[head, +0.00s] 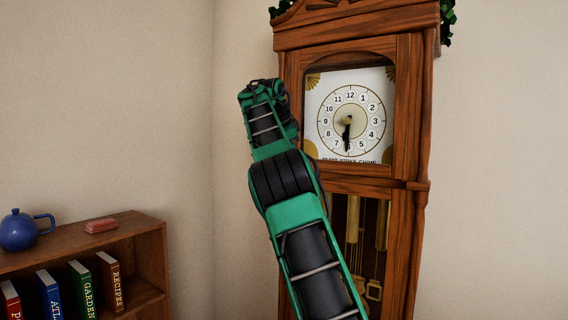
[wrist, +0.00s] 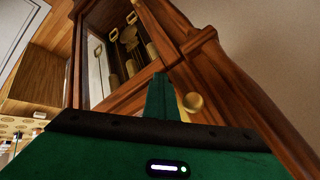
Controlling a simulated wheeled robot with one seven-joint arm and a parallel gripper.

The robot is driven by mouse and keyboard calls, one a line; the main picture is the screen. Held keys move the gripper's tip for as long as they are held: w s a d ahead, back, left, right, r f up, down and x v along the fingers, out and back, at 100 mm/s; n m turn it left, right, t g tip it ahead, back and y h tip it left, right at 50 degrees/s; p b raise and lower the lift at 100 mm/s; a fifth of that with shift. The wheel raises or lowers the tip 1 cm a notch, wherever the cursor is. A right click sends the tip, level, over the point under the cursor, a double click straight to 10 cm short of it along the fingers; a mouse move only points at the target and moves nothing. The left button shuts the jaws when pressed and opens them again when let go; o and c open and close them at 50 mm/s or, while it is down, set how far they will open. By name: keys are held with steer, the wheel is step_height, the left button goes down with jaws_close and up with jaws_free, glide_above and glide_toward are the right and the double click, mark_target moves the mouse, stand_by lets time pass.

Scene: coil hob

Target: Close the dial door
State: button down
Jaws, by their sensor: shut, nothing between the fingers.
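The dial door is the wooden frame (head: 409,105) around the white clock dial (head: 350,115) in the upper part of the tall clock. It looks near flush with the case in the head view, but I cannot tell whether it is fully closed. My arm covers part of its left side. My gripper is at the dial's left, its fingers hidden in the head view. In the wrist view my gripper (wrist: 160,88) is shut and empty, in front of the clock's wood.
The clock's lower window (head: 367,235) shows brass weights and a pendulum behind it. Bare wall lies right of the clock.

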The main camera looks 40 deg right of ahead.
step_height(320, 180, up, 5)
steer(key=a, duration=0.2)
steer(key=s+a+f, duration=0.1)
steer(key=s+a, duration=0.3)
steer(key=a, duration=0.7)
steer(key=shift+s+a, duration=0.2)
steer(key=shift+s, duration=0.15)
stand_by(0.4)
